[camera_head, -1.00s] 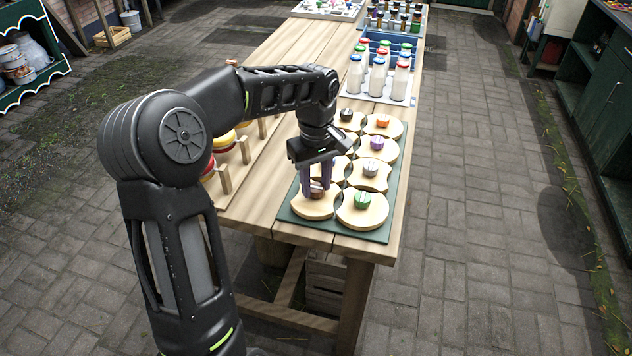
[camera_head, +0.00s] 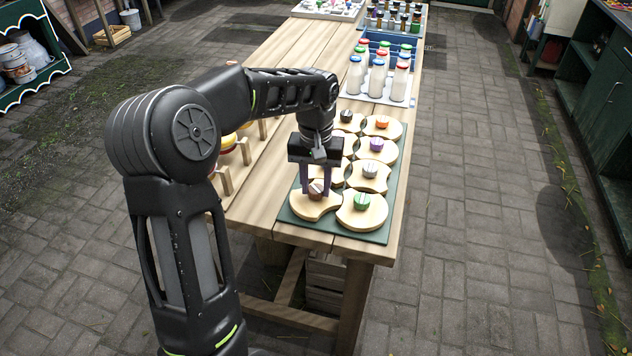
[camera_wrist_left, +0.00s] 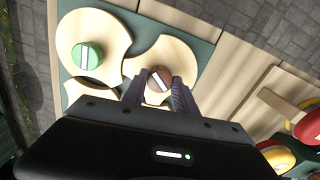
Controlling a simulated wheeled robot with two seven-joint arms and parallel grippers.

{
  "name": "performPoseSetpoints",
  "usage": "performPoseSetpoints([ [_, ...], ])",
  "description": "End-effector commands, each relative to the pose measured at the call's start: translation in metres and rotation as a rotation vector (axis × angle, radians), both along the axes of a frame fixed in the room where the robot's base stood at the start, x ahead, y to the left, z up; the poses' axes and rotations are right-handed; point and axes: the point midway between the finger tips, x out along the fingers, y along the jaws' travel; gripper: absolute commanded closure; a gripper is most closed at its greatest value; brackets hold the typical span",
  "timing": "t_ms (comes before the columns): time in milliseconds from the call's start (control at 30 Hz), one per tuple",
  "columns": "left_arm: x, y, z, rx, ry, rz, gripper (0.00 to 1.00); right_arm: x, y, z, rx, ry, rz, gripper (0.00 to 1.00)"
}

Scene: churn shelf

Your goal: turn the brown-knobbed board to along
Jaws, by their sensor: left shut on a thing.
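The brown-knobbed board (camera_head: 312,208) is a pale round wooden board with scooped sides at the near left of a green base (camera_head: 286,216). Its brown knob with a white bar shows in the left wrist view (camera_wrist_left: 158,80). My left gripper (camera_head: 316,191) points down over it, and its two purple fingers are shut on the brown knob. The left wrist view shows a finger on each side of the knob. The green-knobbed board (camera_head: 361,215) lies just to the right, very close to it. My right gripper is not in view.
Other boards with purple (camera_head: 377,144), orange (camera_head: 382,122) and white (camera_head: 370,170) knobs fill the base behind. Milk bottles (camera_head: 378,80) stand farther back. Red and yellow discs on wooden stands (camera_head: 226,180) line the table's left side.

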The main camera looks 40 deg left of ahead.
Motion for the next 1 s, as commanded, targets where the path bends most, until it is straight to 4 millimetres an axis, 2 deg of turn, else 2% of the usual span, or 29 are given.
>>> performPoseSetpoints([
  [700, 0.0, 0.0, 0.001, 0.0, 0.0, -0.67, 1.0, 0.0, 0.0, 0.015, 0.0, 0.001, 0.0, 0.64],
  [1000, 0.0, 0.0, 0.0, 0.0, -0.001, -0.854, 1.0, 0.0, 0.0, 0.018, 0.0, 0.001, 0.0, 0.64],
])
